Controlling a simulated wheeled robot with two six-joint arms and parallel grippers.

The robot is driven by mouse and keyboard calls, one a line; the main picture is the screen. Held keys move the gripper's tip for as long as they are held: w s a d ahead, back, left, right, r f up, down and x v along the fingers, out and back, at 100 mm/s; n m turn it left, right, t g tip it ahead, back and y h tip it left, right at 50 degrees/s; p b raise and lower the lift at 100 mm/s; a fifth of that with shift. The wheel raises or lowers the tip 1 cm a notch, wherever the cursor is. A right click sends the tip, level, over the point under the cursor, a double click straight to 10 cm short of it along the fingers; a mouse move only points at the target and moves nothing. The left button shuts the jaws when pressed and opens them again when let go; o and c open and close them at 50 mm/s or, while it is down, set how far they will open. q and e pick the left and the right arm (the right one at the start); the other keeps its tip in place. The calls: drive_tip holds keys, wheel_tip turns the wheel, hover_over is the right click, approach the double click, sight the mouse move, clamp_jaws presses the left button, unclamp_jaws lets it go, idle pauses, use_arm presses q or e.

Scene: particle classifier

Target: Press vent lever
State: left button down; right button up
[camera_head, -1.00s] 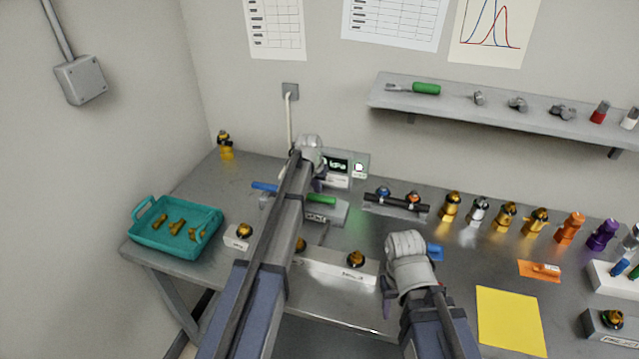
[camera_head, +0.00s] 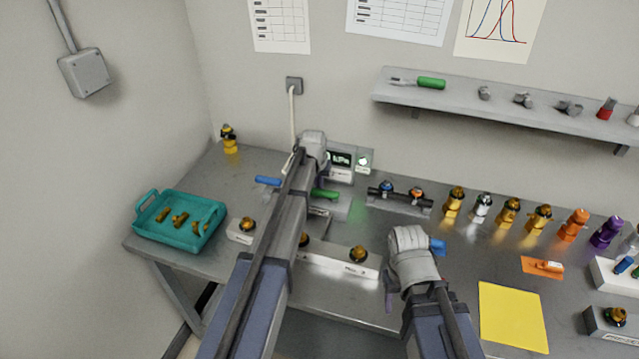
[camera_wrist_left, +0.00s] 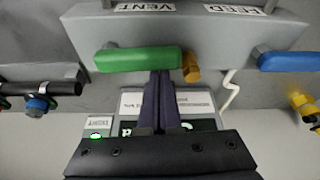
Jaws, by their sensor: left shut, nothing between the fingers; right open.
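The vent lever has a green handle (camera_wrist_left: 137,59) beside a label reading VENT, on a grey block (camera_wrist_left: 190,30). In the head view the green handle (camera_head: 325,194) is partly hidden behind my left arm. My left gripper (camera_wrist_left: 162,76) is shut and empty. Its fingertips are at the green handle's edge, close to its brass-coloured end; I cannot tell whether they touch. In the head view, my left gripper (camera_head: 318,182) is above the block. My right gripper (camera_head: 390,290) is open over the front of the bench, away from the lever.
A blue-handled lever (camera_head: 268,181) is on the same block, left of my arm. A gauge box with a lit display (camera_head: 341,160) stands behind. A dark rail with fittings (camera_head: 400,199) is to the right. A teal tray (camera_head: 178,239) is at the left end.

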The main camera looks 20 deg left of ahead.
use_arm(q)
drive_tip(key=s+n+y, duration=0.1)
drive_tip(key=s+n, duration=0.1)
drive_tip(key=n, duration=0.2)
drive_tip(key=shift+s, duration=0.2)
drive_tip(key=n, duration=0.1)
drive_tip(key=s+n+y, duration=0.1)
drive_tip(key=n, duration=0.1)
drive_tip(key=s+n+g, duration=0.1)
drive_tip(key=shift+d+n+y, duration=0.3)
drive_tip(key=n, duration=0.1)
drive_tip(key=s+d+n+g, duration=0.1)
drive_tip(key=n, duration=0.1)
drive_tip(key=shift+s+d+n+y, duration=0.1)
drive_tip(key=shift+s+n+y, duration=0.2)
drive_tip(key=shift+s+d+n+g, duration=0.4)
drive_tip(key=shift+s+d+n, duration=0.35)
drive_tip(key=shift+d+n, duration=0.3)
drive_tip(key=shift+d, duration=0.15)
